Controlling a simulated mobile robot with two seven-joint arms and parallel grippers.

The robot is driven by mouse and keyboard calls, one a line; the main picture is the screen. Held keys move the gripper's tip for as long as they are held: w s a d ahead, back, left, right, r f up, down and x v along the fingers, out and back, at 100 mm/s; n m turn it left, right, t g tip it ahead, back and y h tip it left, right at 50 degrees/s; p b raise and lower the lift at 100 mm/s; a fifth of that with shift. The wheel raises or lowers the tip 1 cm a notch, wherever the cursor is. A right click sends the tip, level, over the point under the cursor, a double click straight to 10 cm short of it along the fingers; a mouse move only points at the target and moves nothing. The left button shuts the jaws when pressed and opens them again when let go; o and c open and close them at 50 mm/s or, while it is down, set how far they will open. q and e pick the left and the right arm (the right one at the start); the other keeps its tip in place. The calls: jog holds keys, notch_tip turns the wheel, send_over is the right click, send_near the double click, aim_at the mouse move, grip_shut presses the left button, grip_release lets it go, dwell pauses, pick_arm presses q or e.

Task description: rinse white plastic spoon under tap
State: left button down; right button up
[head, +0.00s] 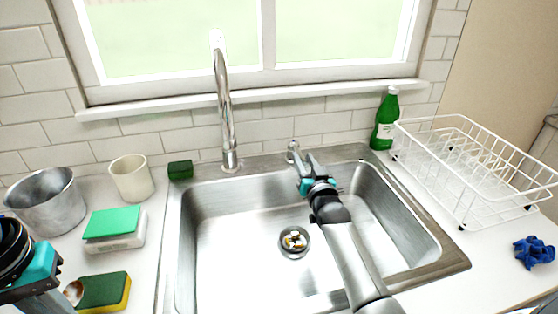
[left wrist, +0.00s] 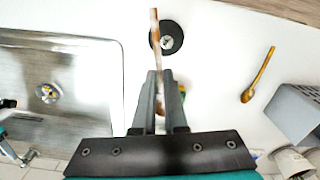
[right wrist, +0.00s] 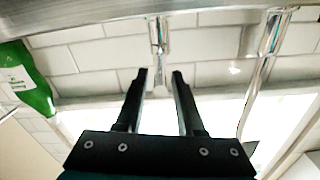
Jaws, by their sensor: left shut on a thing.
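My left gripper (left wrist: 160,76) is shut on a thin, pale, brownish-streaked stick-like thing (left wrist: 154,30), which may be the spoon; its colour and shape are not clear. In the head view only part of my left gripper shows at the lower left edge, over the counter left of the sink. The chrome tap (head: 222,100) stands behind the sink (head: 180,230); I see no water stream. Its small handle (head: 292,148) is on the rim to the right. My right gripper (head: 307,162) is open and empty, pointing at the handle, which shows beyond the fingertips in the right wrist view (right wrist: 159,38).
Left of the sink are a metal pot (head: 48,205), a cream cup (head: 131,178), a green-topped box (head: 112,228) and a sponge (head: 105,290). A green bottle (head: 384,122), a white dish rack (head: 470,170) and a blue cloth (head: 534,251) are right. The sink basin is mostly clear.

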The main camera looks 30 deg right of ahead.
grip_shut()
dwell(1.1)
